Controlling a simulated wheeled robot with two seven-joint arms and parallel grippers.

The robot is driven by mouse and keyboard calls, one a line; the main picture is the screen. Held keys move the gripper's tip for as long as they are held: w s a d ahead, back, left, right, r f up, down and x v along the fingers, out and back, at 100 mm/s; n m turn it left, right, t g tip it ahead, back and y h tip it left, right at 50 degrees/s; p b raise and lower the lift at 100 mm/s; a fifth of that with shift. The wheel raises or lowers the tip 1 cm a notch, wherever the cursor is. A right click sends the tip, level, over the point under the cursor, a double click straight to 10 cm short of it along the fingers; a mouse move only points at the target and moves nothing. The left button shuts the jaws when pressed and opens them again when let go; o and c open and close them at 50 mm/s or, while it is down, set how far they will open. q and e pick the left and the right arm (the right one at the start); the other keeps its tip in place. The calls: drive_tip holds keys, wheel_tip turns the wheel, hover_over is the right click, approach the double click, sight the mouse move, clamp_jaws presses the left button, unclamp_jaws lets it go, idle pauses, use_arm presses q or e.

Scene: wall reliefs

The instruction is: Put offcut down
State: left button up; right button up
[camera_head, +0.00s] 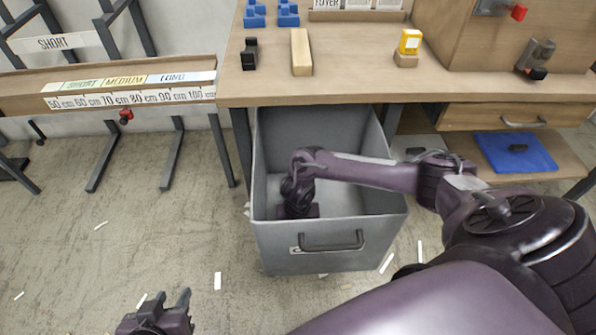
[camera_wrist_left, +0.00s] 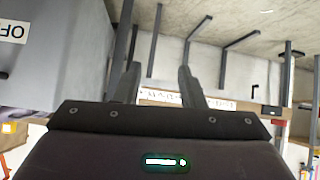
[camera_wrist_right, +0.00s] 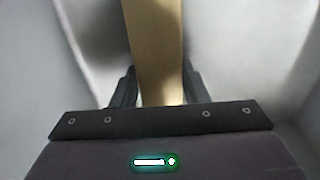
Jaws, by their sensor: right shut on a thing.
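The wooden offcut (camera_wrist_right: 155,45) is a pale yellowish bar. It stretches away between the fingers of my right gripper (camera_wrist_right: 157,88), which is shut on it. In the head view my right arm reaches down into the grey bin (camera_head: 280,240), and its wrist is inside, low near the left wall. The offcut and right fingertips are hidden there. Grey bin walls surround the offcut in the right wrist view; I cannot tell whether it touches the bottom. My left gripper (camera_head: 165,298) is open and empty, outside the bin at the lower left.
A workbench (camera_head: 350,88) stands behind the bin, carrying a wooden block (camera_head: 301,52), a yellow-topped block (camera_head: 409,45) and blue pieces (camera_head: 288,14). A length-marked shelf (camera_head: 130,90) is at left. Pale scraps (camera_head: 218,281) lie on the floor; the left floor is mostly clear.

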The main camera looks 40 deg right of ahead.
use_arm(q)
drive_tip(key=shift+w+d+r+t, duration=0.1)
drive_tip(key=shift+w+r+t, duration=0.15)
drive_tip(key=shift+r+t, duration=0.05)
use_arm(e)
drive_tip(key=shift+f, duration=0.1)
use_arm(q)
drive_tip(key=shift+w+r, duration=0.2)
drive_tip(key=shift+r, duration=0.15)
use_arm(e)
drive_tip(key=o, duration=1)
wheel_tip(320, 180, up, 4)
drive_tip(key=shift+r+p, duration=0.1)
drive_tip(key=shift+p, duration=0.7)
use_arm(q)
drive_tip(key=s+a+f+g+y+p, duration=0.2)
drive_tip(key=s+a+f+g, duration=0.3)
drive_tip(key=s+g, duration=0.1)
drive_tip(key=shift+s+a+f+y+p, duration=0.25)
drive_tip(key=shift+s+y+p, duration=0.15)
drive_tip(key=shift+s, duration=0.4)
use_arm(e)
wheel_tip(320, 180, up, 8)
